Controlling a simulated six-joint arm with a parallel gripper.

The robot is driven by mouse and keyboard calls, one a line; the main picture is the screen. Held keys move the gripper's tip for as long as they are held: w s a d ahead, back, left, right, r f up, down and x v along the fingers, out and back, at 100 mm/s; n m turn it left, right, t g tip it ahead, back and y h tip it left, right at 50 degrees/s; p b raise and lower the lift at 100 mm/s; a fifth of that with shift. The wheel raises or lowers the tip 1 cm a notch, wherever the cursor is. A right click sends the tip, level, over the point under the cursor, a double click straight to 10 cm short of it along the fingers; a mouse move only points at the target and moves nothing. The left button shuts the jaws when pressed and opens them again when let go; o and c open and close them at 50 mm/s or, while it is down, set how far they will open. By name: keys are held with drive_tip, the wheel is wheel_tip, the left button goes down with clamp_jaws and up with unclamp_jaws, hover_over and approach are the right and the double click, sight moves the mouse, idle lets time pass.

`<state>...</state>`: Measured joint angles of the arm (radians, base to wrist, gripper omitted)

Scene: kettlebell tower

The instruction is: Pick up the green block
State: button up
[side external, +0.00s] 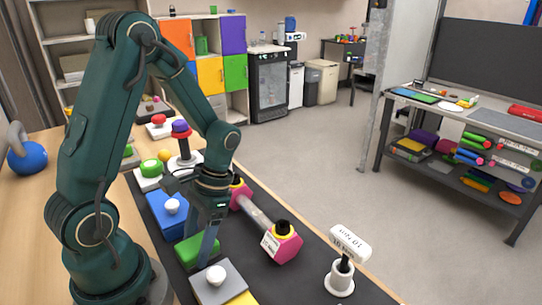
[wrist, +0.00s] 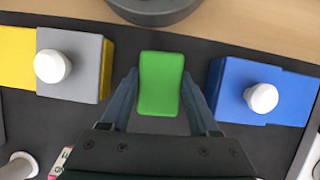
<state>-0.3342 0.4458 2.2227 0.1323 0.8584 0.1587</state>
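The green block (wrist: 161,84) lies on the black mat, between the two fingers of my gripper (wrist: 161,95) in the wrist view. A strip of dark mat shows on each side of it, so the fingers look apart from it. In the side view the green block (side external: 190,250) is partly hidden behind my gripper (side external: 208,245), which points down at it. My gripper is open and holds nothing.
A blue block with a white knob (wrist: 240,90) is close on the right, and a grey block with a white knob (wrist: 88,70) on the left. A pink dumbbell (side external: 282,243) lies nearby. A white torque tool (side external: 340,275) stands at the mat's front.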

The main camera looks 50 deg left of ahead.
sight(189, 247)
drive_tip(key=c, duration=0.7)
drive_tip(key=shift+w+r, duration=0.1)
drive_tip(key=shift+r, duration=0.75)
wheel_tip(189, 247, up, 2)
drive_tip(key=shift+r, duration=0.2)
drive_tip(key=s+a+r, duration=0.2)
drive_tip(key=a, duration=0.1)
drive_tip(key=s+a+r, duration=0.2)
drive_tip(key=s, duration=0.1)
drive_tip(key=s+a+r, duration=0.3)
drive_tip(key=shift+a, duration=0.3)
